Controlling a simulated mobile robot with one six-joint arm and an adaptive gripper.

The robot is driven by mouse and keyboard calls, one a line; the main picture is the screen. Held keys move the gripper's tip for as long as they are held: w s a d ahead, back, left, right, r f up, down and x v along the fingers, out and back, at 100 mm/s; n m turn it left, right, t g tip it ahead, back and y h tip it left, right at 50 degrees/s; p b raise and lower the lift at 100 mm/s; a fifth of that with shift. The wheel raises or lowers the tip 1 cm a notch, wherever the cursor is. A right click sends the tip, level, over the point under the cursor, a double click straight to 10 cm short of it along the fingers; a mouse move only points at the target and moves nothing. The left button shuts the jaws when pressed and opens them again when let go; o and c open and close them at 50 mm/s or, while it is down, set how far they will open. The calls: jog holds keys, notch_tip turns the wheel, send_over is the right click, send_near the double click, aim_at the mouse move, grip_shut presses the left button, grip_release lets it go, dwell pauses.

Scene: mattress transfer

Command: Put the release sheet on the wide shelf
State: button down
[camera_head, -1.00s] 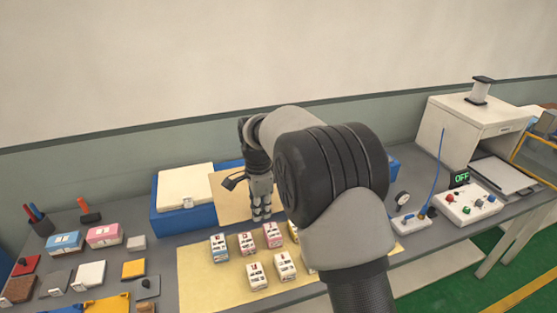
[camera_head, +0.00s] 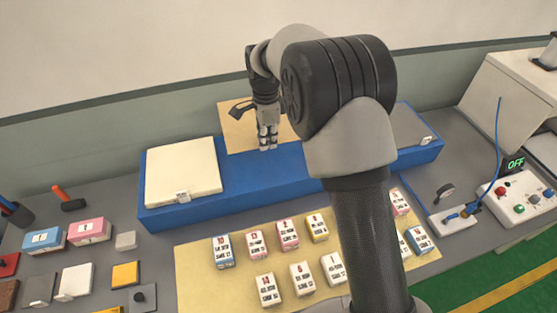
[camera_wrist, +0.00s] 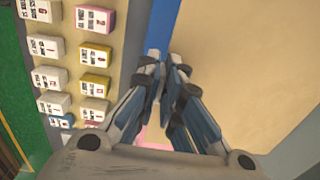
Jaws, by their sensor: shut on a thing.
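The release sheet appears to be the flat tan sheet (camera_head: 238,128), which shows behind my gripper in the head view and fills the right of the wrist view (camera_wrist: 250,70). My gripper (camera_head: 267,146) points down at the sheet's front edge. Its fingertips (camera_wrist: 165,62) are together, shut on that edge. A long blue shelf (camera_head: 250,190) lies below and in front of the sheet. Whether the sheet touches it I cannot tell. My arm hides the sheet's right side and part of the shelf.
A cream pad (camera_head: 182,172) covers the shelf's left end, and a grey panel (camera_head: 408,124) its right end. Several labelled blocks (camera_head: 287,235) stand on a tan mat (camera_head: 195,285) in front. A control box (camera_head: 518,205) stands at the right.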

aim_at(269, 182)
notch_tip(269, 182, down, 17)
jog(key=shift+r+b, duration=0.1)
jog(key=shift+b, duration=0.65)
jog(key=c, duration=2.2)
grip_release()
jog(key=shift+c, duration=0.2)
jog(key=o, duration=0.5)
jog(key=shift+c, duration=0.2)
notch_tip(269, 182, up, 12)
jog(key=p, duration=0.1)
jog(key=shift+s+r, duration=0.15)
